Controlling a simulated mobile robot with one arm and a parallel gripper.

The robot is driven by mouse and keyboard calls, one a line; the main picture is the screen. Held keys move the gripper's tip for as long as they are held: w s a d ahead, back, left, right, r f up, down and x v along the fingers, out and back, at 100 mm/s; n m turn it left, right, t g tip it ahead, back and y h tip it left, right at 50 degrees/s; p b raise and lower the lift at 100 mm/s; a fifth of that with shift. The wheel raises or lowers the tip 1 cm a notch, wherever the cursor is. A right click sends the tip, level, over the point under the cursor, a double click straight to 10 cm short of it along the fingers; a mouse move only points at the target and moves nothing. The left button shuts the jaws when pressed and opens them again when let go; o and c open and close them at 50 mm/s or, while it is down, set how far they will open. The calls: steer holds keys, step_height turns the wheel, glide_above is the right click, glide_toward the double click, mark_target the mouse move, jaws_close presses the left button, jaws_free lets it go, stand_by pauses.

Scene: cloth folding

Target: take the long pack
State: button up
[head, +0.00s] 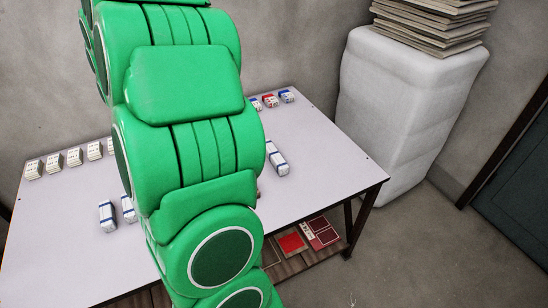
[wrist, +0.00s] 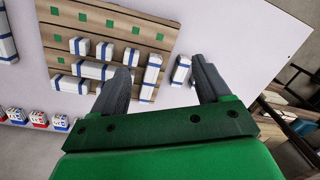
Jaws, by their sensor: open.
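My gripper (wrist: 161,64) is open in the wrist view, its two dark fingers spread above the table. A longer pack (wrist: 152,72) lies near the left finger on the slotted wooden board (wrist: 160,35). A long pack (wrist: 6,40) lies at the left edge. In the head view, a long white-and-blue pack (head: 277,158) lies right of my arm, which hides the board and gripper.
Several short packs sit on the board, which has green squares. Small red and blue boxes (wrist: 38,119) line a table edge. In the head view, white boxes (head: 54,162) stand along the table's (head: 60,240) back left. A wrapped block (head: 400,100) stands behind the table's right end.

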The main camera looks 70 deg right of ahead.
steer(key=s+d+f+m, duration=0.1)
steer(key=d+f, duration=0.1)
steer(key=d, duration=0.4)
steer(key=d+f+m, duration=0.1)
steer(key=d+f, duration=0.2)
steer(key=d, duration=0.4)
steer(key=m+h, duration=0.1)
steer(key=m, duration=0.3)
glide_above(274, 153)
steer(key=f, duration=1)
steer(key=a+f, duration=0.1)
steer(key=f, duration=0.4)
steer(key=shift+f, duration=0.25)
steer(key=shift+d+f, duration=0.2)
steer(key=shift+f, duration=1.1)
steer(key=shift+d+f, duration=0.15)
steer(key=shift+f, duration=1.2)
steer(key=shift+d+f, duration=0.2)
steer(key=shift+f, duration=1.1)
steer(key=c, duration=1.1)
steer(key=shift+r, duration=0.1)
steer(key=shift+c, duration=0.2)
